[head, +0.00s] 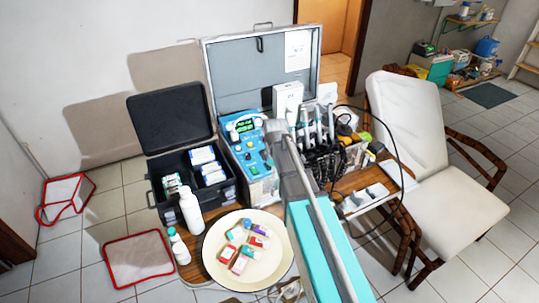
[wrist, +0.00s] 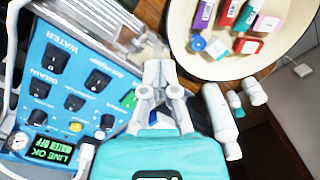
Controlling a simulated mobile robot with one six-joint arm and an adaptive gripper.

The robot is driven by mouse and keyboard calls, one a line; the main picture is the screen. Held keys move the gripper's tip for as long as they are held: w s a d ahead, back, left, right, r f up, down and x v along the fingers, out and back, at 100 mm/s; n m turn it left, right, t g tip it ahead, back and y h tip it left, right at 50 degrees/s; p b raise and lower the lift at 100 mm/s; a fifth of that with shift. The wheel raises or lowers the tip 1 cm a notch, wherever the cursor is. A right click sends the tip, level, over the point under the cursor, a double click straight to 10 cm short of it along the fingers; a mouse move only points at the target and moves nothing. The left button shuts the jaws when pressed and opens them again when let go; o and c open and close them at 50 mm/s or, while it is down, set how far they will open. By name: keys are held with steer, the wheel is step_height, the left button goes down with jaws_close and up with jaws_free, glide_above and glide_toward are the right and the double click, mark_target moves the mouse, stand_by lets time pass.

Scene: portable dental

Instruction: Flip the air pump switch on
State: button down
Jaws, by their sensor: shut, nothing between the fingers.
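A blue control panel (head: 256,168) sits in the open grey case in the head view. In the wrist view the panel (wrist: 62,78) fills the left side, tilted, with several black rocker switches. Labels reading WATER and DRAIN show; I cannot make out an air pump label. A display (wrist: 50,149) reads LINE OK, WATER OFF. My gripper (wrist: 158,70) is shut and empty, over the panel's right edge in the wrist view. Its body hides part of the panel; I cannot tell whether it touches anything. In the head view my arm hides the fingertips.
A round cream tray (head: 215,265) with small coloured boxes stands in front of the case. White bottles (head: 190,210) stand left of it. A black open case (head: 150,190) is at the left. Dental handpieces with hoses (head: 322,135) stand right of the panel.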

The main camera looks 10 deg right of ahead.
steer(key=w+r+n+p, duration=0.9)
steer(key=w+r, duration=0.1)
steer(key=w, duration=0.1)
steer(key=shift+r, duration=0.2)
steer(key=shift+a+f, duration=0.1)
steer(key=shift+f, duration=0.1)
steer(key=f+b, duration=0.9)
steer(key=s+f+b, duration=0.1)
steer(key=f+b, duration=0.3)
steer(key=shift+f+b, duration=0.3)
steer(key=shift+b, duration=0.05)
stand_by(0.4)
steer(key=shift+d, duration=0.25)
